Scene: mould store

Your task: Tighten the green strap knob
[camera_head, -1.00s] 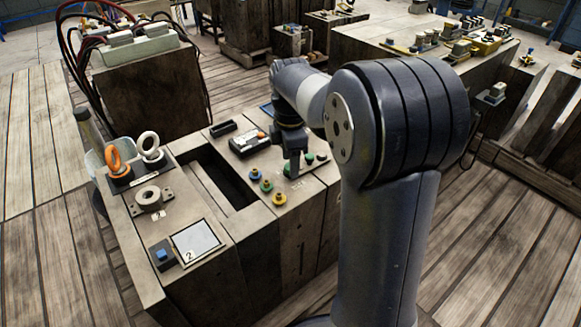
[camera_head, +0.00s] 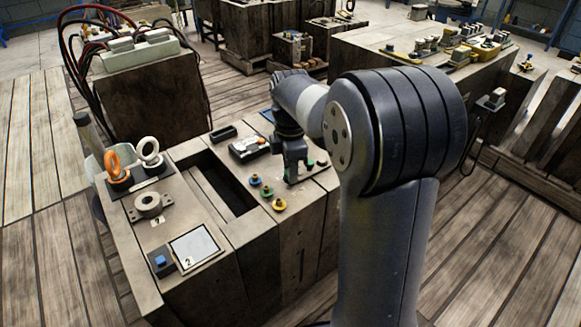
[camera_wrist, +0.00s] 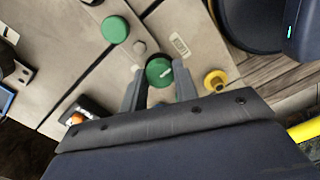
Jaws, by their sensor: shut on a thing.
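A round green knob (camera_wrist: 158,73) with a pale mark on its top sits between the two fingers of my gripper (camera_wrist: 160,88) in the wrist view. The fingers are shut on its sides. A second, plain green knob (camera_wrist: 115,29) is on the bench top, up and left of it. In the head view my gripper (camera_head: 292,178) points down at the bench top, and the held knob is hidden by it. I cannot tell from a label which one is the strap knob.
A yellow knob (camera_wrist: 215,81) is close to the right finger. Blue and yellow knobs (camera_head: 279,204) stand left of the gripper in the head view. A long slot (camera_head: 218,188) opens in the bench at left.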

